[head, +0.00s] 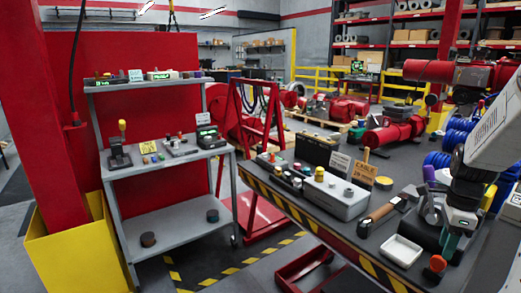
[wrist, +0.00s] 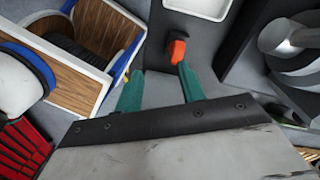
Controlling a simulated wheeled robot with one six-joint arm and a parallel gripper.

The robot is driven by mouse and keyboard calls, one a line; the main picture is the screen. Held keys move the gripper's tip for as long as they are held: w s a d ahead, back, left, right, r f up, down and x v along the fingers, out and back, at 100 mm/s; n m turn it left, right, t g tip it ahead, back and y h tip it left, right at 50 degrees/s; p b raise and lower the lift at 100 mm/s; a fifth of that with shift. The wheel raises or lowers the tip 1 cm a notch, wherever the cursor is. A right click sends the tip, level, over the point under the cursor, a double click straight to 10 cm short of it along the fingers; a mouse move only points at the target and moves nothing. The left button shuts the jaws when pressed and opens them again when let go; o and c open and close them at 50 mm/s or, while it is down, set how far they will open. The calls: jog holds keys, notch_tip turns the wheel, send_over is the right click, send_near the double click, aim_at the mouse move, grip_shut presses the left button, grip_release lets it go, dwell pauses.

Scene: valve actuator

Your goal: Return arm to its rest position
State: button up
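My gripper (head: 452,242) is at the right of the head view, low over the near right part of the dark workbench (head: 300,205). In the wrist view its two green fingers (wrist: 160,82) stand apart with nothing between them. An orange-red knob (wrist: 177,50) lies just beyond the right fingertip; in the head view it (head: 437,264) is just below and left of the gripper. I cannot tell whether a finger touches it. My arm hides part of the bench's right side.
A white tray (head: 401,250) and a wooden-handled tool (head: 380,214) lie left of the gripper. A metal valve part (wrist: 285,38) stands close on the right in the wrist view. A wood-panelled box with blue trim (wrist: 75,50) is at left. A grey shelf cart (head: 165,205) stands further left.

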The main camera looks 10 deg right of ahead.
jog(key=s+a+r+n, duration=0.3)
jog(key=a+n, duration=0.6)
jog(key=s+a+r+n+t, duration=0.1)
jog(key=s+a+r+n, duration=0.3)
jog(key=a+n, duration=0.4)
jog(key=s+a+r+n+t, duration=0.1)
jog(key=s+a+r+n, duration=0.3)
jog(key=a+n, duration=0.5)
jog(key=a, duration=0.2)
jog(key=shift+s+a+n+h, duration=0.15)
jog(key=shift+a+n+h, duration=0.15)
jog(key=shift+a, duration=0.1)
jog(key=shift+a+r, duration=0.1)
